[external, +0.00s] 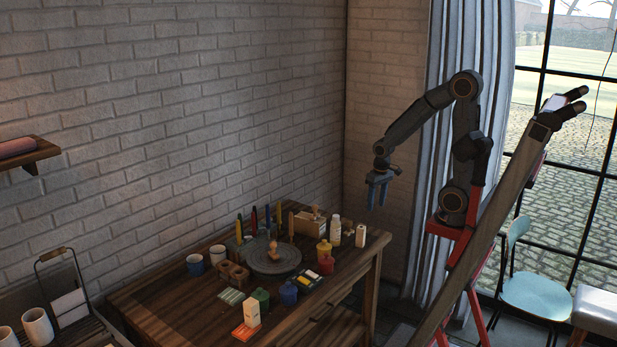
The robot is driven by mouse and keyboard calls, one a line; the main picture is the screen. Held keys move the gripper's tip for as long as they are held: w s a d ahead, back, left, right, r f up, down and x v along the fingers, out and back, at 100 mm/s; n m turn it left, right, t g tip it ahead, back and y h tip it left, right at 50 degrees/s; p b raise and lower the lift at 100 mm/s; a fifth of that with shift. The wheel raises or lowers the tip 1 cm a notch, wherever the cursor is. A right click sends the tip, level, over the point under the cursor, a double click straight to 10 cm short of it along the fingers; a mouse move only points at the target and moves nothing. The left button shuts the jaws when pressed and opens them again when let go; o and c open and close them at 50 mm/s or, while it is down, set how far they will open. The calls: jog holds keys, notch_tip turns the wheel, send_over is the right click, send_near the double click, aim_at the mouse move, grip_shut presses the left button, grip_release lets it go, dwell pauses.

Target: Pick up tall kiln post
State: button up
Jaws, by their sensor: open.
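My gripper (377,203) hangs in the air above the right rear part of the wooden table (165,312). Its blue fingers point down, apart and with nothing between them. A pale upright block (252,313) stands at the table's front, beside or on a flat orange item (244,332). A second pale upright block (360,236) stands near the right rear edge, below my gripper and clear of it. Either block could be the tall kiln post; I cannot tell which. Neither is touched by my gripper.
A dark round turntable (264,266) with a small tan object (274,252) is mid-table. Around it are blue (288,293), green (261,299), red (326,265) and yellow (323,249) jars, a white bottle (335,231) and a wooden box (309,223). Upright tools stand behind. The left front tabletop is fairly clear.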

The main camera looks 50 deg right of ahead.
jog(key=w+m, duration=0.2)
jog(key=m, duration=0.2)
jog(key=m+h+p, duration=0.1)
jog(key=m+h, duration=0.1)
jog(key=m, duration=0.7)
send_over(361, 236)
jog(key=shift+g, duration=0.4)
jog(key=f, duration=1.1)
jog(key=shift+w+d+f, duration=0.2)
jog(key=shift+w+d, duration=0.1)
jog(key=shift+d, duration=0.05)
jog(key=shift+w+d+f+p, duration=0.1)
jog(key=shift+d+f+p, duration=0.15)
jog(key=shift+f, duration=1.05)
jog(key=shift+w+d+f+p, duration=0.1)
jog(key=shift+d+f+p, duration=0.2)
jog(key=shift+f, duration=0.95)
jog(key=shift+w+d+f+p, duration=0.1)
jog(key=shift+d+f+p, duration=0.15)
jog(key=shift+f, duration=1.05)
grip_shut()
jog(key=shift+r, duration=0.1)
